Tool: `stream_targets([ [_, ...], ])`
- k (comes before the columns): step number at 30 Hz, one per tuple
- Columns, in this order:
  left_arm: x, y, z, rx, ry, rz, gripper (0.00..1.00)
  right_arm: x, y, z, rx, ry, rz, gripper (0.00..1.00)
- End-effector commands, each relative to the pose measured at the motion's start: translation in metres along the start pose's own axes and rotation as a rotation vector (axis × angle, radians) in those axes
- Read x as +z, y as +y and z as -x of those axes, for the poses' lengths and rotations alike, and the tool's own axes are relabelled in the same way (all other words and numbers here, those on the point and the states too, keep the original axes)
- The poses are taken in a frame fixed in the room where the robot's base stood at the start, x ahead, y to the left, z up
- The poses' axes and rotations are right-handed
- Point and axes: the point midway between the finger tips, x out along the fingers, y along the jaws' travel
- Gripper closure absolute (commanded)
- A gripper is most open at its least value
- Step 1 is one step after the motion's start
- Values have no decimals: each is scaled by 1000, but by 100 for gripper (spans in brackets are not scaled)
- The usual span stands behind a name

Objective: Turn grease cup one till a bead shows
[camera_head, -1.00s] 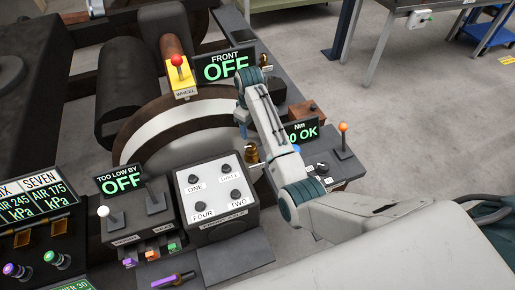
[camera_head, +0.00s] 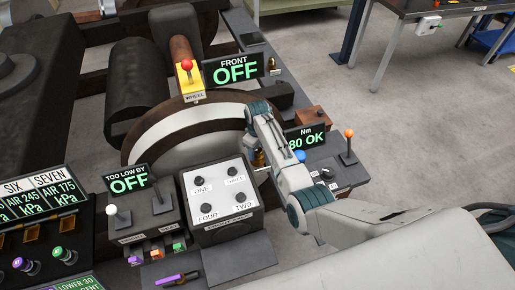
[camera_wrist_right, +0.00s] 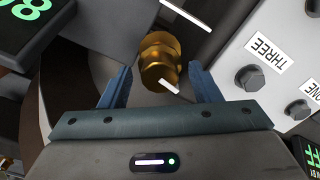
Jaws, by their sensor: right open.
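A brass grease cup (camera_wrist_right: 158,58) stands close in front of my right gripper (camera_wrist_right: 161,80) in the right wrist view. The open blue fingers are on either side of its lower end, with visible gaps. A short white mark shows at the cup's lower edge. I cannot read a number on the cup, and no bead can be made out. In the head view the cup (camera_head: 259,158) is partly hidden by my right arm, beside the FRONT AXLE box. A second brass piece (camera_head: 273,65) is by the FRONT display. My left gripper is out of view.
The knob box (camera_head: 223,222) stands close beside the cup. The Nm display (camera_head: 306,138) reads 80 OK, near an orange-knobbed lever (camera_head: 348,147). The FRONT display (camera_head: 232,70) and TOO LOW BY display (camera_head: 129,181) read OFF. A yellow WHEEL lever box (camera_head: 190,85) stands behind.

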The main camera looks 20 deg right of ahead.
Motion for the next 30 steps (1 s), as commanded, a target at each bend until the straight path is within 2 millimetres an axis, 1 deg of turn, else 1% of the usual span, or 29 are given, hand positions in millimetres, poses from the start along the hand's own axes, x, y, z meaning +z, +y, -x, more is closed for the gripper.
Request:
stream_targets([
  [1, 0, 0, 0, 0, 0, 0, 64, 0, 0, 0, 0, 0, 0, 49],
  [5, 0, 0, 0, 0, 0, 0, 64, 0, 0, 0, 0, 0, 0, 74],
  [6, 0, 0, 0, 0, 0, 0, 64, 0, 0, 0, 0, 0, 0, 82],
  [7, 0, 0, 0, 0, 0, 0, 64, 0, 0, 0, 0, 0, 0, 88],
  [10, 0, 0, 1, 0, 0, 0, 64, 0, 0, 1, 0, 0, -4, 88],
  [13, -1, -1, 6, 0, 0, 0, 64, 0, 0, 2, 0, -1, -45, 88],
  [21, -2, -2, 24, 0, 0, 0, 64, 0, 0, 3, -1, -2, -305, 88],
  [25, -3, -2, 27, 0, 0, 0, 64, 0, 0, 1, -1, -2, -385, 88],
  [30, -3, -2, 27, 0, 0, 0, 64, 0, 0, 0, 0, -1, -412, 88],
])
